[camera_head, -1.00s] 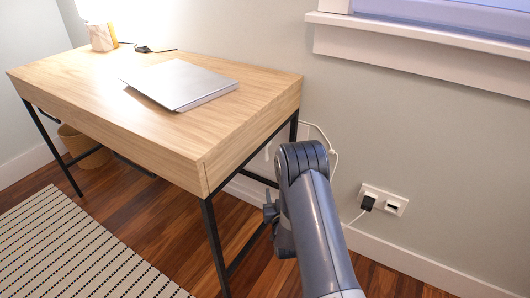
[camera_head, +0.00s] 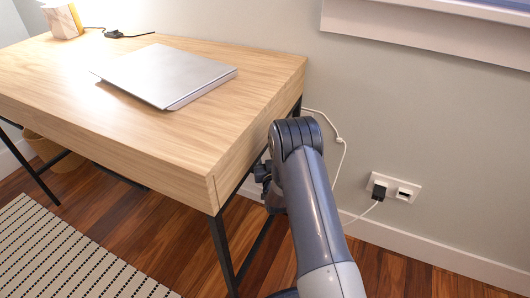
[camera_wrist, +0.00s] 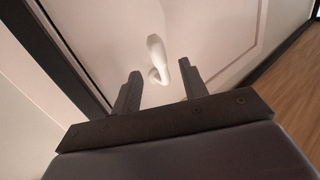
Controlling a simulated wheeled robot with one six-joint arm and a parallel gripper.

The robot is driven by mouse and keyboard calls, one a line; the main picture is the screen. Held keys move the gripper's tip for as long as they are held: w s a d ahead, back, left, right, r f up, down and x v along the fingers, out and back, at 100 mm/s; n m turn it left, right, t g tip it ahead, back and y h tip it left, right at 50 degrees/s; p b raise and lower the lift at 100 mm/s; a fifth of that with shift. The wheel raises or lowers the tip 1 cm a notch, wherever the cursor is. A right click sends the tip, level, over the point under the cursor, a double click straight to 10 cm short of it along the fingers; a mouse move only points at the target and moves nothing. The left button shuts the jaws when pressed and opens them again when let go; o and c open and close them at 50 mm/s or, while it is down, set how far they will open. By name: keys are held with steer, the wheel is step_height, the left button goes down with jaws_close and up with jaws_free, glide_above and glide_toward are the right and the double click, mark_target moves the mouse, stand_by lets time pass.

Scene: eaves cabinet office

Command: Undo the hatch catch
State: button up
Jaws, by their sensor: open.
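In the wrist view a pale hatch panel (camera_wrist: 207,28) fills the middle, edged by a dark frame. A white curved catch (camera_wrist: 155,52) stands out from it, with a hooked lower end. My gripper (camera_wrist: 160,69) is open, with its two dark fingertips apart. The catch appears between them in the picture, its lower end nearer the right finger. I see no clear contact, and cannot tell the depth gap. The head view does not show the hatch or the catch, and my fingers are not clearly visible there.
A wooden desk (camera_head: 205,158) with black legs stands left of my arm, close to it. A silver laptop (camera_head: 165,73) lies on it. A wall outlet (camera_head: 392,188) with a plugged cable is at right. A striped rug (camera_head: 70,255) lies at lower left.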

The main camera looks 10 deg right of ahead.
steer(key=shift+w+d+b, duration=0.1)
steer(key=shift+w+b, duration=0.4)
steer(key=shift+w, duration=1.6)
jaws_close()
